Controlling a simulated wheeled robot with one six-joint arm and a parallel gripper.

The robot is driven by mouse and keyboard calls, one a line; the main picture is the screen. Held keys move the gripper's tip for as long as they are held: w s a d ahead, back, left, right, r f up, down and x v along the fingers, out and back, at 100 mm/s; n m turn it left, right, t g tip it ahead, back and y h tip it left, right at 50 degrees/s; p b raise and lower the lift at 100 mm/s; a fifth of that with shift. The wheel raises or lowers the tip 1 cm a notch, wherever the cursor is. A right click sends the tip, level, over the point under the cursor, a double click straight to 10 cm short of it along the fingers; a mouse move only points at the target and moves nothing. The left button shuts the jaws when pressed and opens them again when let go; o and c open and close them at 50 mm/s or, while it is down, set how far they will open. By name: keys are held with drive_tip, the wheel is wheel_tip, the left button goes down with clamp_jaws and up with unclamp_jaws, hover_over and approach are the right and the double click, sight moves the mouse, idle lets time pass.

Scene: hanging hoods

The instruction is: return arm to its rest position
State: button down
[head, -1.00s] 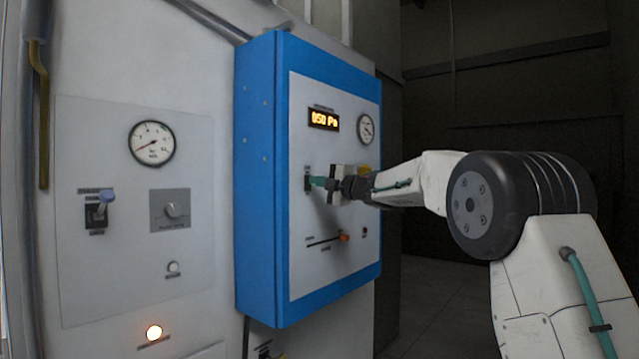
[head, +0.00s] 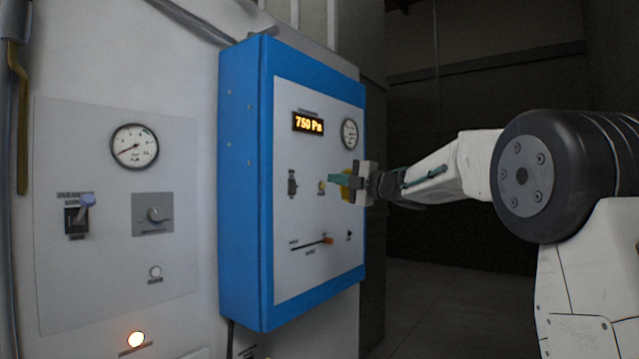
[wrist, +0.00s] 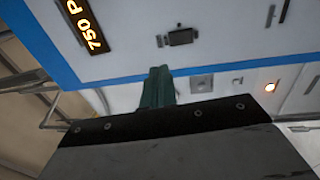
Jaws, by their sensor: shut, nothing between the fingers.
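My gripper (head: 338,179) is in front of the right part of the blue control box (head: 240,190), apart from the small switch (head: 292,184) on its face. The fingers are green and closed together, with nothing between them. In the wrist view the shut gripper (wrist: 157,85) points at the box, whose display (wrist: 84,25) reads 750 Pa. The display (head: 308,124) also shows in the head view. My white arm reaches in from the right. The gripper partly covers a yellow part on the panel.
A slider with an orange knob (head: 328,240) and a round gauge (head: 349,134) are on the box. To the left, a grey panel holds a gauge (head: 134,146), a lever switch (head: 80,215) and a knob (head: 153,214). An orange lamp (head: 136,339) glows below. The space right of the box is open.

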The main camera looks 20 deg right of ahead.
drive_tip(key=shift+s+d, duration=0.45)
drive_tip(key=shift+s, duration=0.15)
